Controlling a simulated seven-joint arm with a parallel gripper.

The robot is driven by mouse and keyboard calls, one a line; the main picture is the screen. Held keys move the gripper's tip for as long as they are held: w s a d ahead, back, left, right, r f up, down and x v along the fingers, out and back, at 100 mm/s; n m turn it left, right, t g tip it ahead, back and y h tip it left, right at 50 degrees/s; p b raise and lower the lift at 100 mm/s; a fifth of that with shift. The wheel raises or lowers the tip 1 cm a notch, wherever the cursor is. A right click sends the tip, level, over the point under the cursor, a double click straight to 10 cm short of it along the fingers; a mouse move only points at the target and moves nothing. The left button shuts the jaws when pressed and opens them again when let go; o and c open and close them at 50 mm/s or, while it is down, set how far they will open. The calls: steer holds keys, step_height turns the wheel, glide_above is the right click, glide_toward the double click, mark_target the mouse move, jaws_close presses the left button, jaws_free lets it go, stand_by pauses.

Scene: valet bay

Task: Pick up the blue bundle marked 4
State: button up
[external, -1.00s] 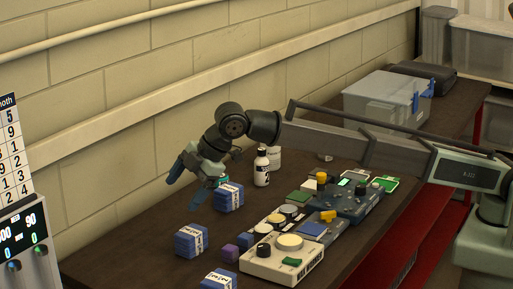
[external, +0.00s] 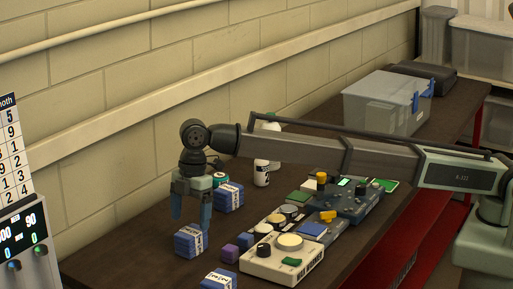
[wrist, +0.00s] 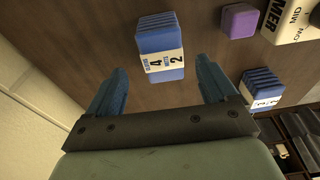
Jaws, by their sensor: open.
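The blue bundle marked 4 (wrist: 160,48) lies on the brown table with a white printed band around it; the band also shows a 2. In the external view it appears to be the bundle (external: 187,242) just under my gripper (external: 191,218). My gripper points down and is open and empty. In the wrist view its two blue fingers (wrist: 162,72) stand left and right of the bundle, with the bundle ahead between their tips. I see no contact.
Another blue bundle (external: 219,280) lies at the near edge, and one (external: 229,197) nearer the wall. A purple block (external: 230,252) and a cream device (external: 284,259) sit right of the marked bundle. A white bottle (external: 262,170) stands behind. The wall bounds the table's left.

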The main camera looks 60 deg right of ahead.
mark_target(191, 230)
steer(key=shift+s+a+f, duration=0.1)
steer(key=shift+a+f, duration=0.1)
steer(key=shift+f, duration=1)
steer(key=shift+a+f, duration=0.15)
steer(key=shift+f, duration=1.05)
steer(key=shift+s+a+f, duration=0.1)
steer(key=shift+a+f, duration=0.1)
steer(key=shift+f, duration=1)
steer(key=shift+c, duration=0.4)
steer(key=c, duration=1)
